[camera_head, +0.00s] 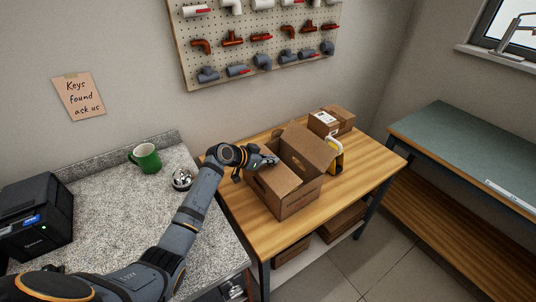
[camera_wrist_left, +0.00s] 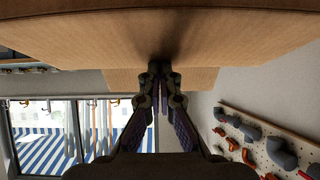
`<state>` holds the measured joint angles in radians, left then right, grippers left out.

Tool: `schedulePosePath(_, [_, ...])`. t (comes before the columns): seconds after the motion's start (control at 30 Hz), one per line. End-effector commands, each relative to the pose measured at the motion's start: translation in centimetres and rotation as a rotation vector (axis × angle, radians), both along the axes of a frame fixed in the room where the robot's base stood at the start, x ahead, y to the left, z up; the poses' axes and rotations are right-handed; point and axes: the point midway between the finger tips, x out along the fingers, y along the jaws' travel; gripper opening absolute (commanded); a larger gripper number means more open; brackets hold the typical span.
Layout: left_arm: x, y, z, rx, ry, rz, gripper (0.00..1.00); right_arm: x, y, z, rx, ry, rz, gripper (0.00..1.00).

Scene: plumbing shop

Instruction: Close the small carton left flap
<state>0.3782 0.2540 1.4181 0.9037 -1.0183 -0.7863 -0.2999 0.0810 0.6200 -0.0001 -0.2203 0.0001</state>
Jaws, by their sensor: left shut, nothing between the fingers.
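The small brown carton (camera_head: 300,201) stands on the wooden table. Its left flap (camera_head: 275,181) lies inward over the left part of the opening, seemingly slanted. A flap on the right side (camera_head: 312,146) stands up. My left gripper (camera_head: 273,160) is shut and empty at the far end of the left flap; I cannot tell whether it touches it. In the left wrist view the shut fingertips (camera_wrist_left: 160,68) are close under a broad cardboard panel (camera_wrist_left: 160,35), with another cardboard piece (camera_wrist_left: 120,79) behind. My right gripper is not in view.
A smaller closed box (camera_head: 338,118) and a yellow object (camera_head: 337,160) stand behind the carton. The granite counter (camera_head: 130,220) at left holds a green mug (camera_head: 145,158), a silver item (camera_head: 182,179) and a black printer (camera_head: 35,218). The table's right part is clear.

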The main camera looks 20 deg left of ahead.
Motion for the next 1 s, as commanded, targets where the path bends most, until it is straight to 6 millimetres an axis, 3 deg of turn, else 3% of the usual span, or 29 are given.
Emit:
schedulePosePath(0.2, [0.5, -0.4, -0.8, 0.071, 0.101, 0.001, 0.00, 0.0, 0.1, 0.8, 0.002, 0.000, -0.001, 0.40])
schedulePosePath(1.0, [0.8, -0.5, -1.5, 0.069, 0.095, 0.000, 0.00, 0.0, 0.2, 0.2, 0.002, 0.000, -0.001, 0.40])
